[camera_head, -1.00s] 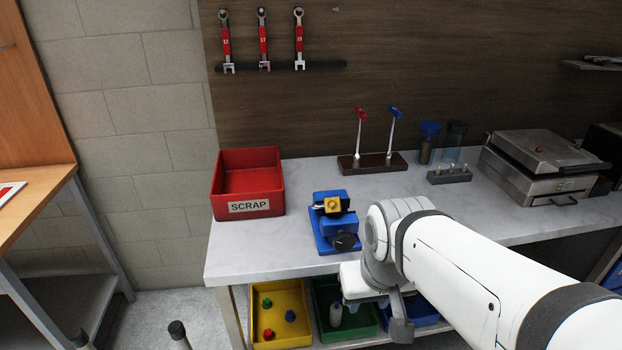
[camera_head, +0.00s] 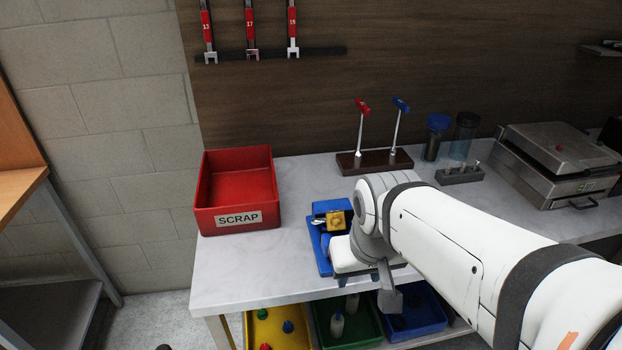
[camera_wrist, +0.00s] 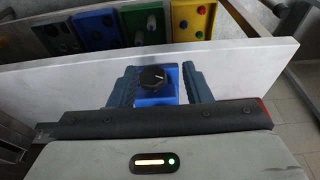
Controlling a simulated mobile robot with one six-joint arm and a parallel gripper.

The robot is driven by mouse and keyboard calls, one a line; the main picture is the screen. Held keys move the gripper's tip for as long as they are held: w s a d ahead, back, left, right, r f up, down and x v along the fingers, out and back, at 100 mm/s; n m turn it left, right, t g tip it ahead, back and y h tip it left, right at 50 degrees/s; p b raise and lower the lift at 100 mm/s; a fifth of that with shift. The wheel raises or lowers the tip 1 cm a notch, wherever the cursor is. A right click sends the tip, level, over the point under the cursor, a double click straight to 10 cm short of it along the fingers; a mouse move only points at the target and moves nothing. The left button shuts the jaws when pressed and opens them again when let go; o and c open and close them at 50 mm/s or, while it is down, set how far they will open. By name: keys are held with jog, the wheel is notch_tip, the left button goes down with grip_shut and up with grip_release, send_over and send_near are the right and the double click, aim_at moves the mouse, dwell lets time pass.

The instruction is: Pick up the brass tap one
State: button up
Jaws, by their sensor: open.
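A brass-coloured blocky piece (camera_head: 337,221) sits in a blue vise-like fixture (camera_head: 318,245) on the bench, just left of my arm; I cannot make out a tap shape. In the wrist view a black knob (camera_wrist: 154,77) on the blue fixture (camera_wrist: 156,97) shows between the fingers. The brass piece is not visible there. My gripper (camera_wrist: 157,88) is open, with its two fingers spread on either side of the knob. I cannot tell whether they touch the fixture.
A red SCRAP bin (camera_head: 238,222) stands left of the fixture. A wooden stand (camera_head: 374,161) with red and blue-handled tools is behind. A metal press (camera_head: 555,170) is at right. Yellow (camera_head: 275,335), green and blue bins are below the bench. The bench front left is clear.

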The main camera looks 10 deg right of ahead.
aim_at(327, 212)
jog(key=o, duration=0.6)
jog(key=shift+m+h, duration=0.5)
jog(key=shift+h, duration=0.2)
jog(key=w, duration=0.3)
jog(key=w+r, duration=0.1)
jog(key=w, duration=0.3)
jog(key=w+r+p, duration=0.1)
jog(key=w, duration=0.3)
jog(key=shift+a, duration=0.2)
jog(key=o, duration=0.6)
jog(key=shift+m+t+h, duration=0.4)
jog(key=shift+t, duration=0.2)
jog(key=w, duration=0.2)
jog(key=w+a, duration=0.1)
jog(key=w, duration=0.4)
jog(key=shift+w+a+f, duration=0.1)
jog(key=shift+w+a, duration=0.15)
jog(key=shift+a, duration=0.05)
jog(key=shift+c, duration=0.2)
jog(key=shift+p+x, duration=0.75)
jog(key=shift+x, duration=3.05)
